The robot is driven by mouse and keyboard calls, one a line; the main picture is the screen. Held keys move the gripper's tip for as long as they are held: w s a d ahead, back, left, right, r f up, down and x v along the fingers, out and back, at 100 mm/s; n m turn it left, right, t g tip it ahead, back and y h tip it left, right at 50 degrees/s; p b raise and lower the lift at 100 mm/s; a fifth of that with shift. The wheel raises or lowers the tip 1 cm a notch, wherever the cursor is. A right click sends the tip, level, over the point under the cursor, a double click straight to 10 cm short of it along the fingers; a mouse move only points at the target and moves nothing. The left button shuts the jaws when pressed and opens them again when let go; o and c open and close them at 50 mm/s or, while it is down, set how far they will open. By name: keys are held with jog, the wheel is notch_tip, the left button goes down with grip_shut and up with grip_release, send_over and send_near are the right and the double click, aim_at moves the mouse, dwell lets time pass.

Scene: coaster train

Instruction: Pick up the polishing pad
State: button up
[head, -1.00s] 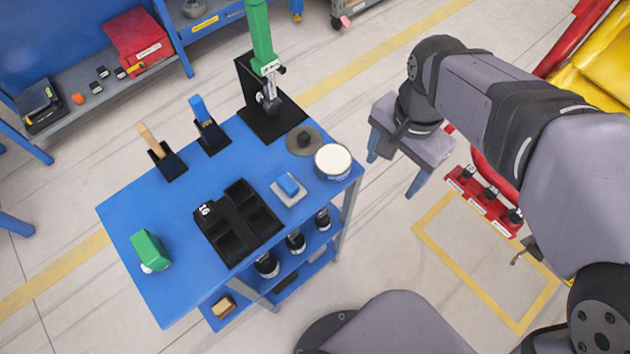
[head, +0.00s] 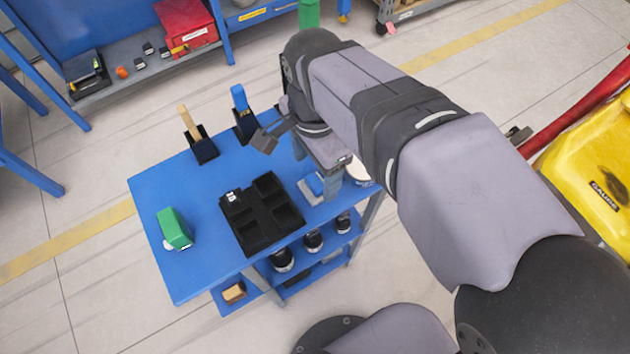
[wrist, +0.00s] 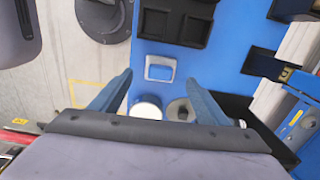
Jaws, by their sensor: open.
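No item is clearly marked as the polishing pad. A small blue block on a light grey base (wrist: 160,68) lies on the blue cart top, just ahead of my gripper; in the head view this block (head: 312,186) is partly hidden by a finger. A white-topped round item (wrist: 147,106) and a grey disc with a dark knob (wrist: 181,110) lie nearer the wrist. In the head view the white-topped item (head: 360,172) is mostly hidden by my arm. My gripper (wrist: 159,77) is open and empty, its blue fingers spread above the cart top.
A black compartment tray (head: 262,214) is left of the block. A green item (head: 175,229) is at the cart's left. Two upright brushes in holders, tan-handled (head: 188,122) and blue-handled (head: 240,98), stand at the back. The cart's left middle is clear.

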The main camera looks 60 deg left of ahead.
aim_at(315, 182)
jog(key=shift+f+p, duration=0.4)
jog(key=shift+f, duration=2.2)
jog(key=c, duration=1.1)
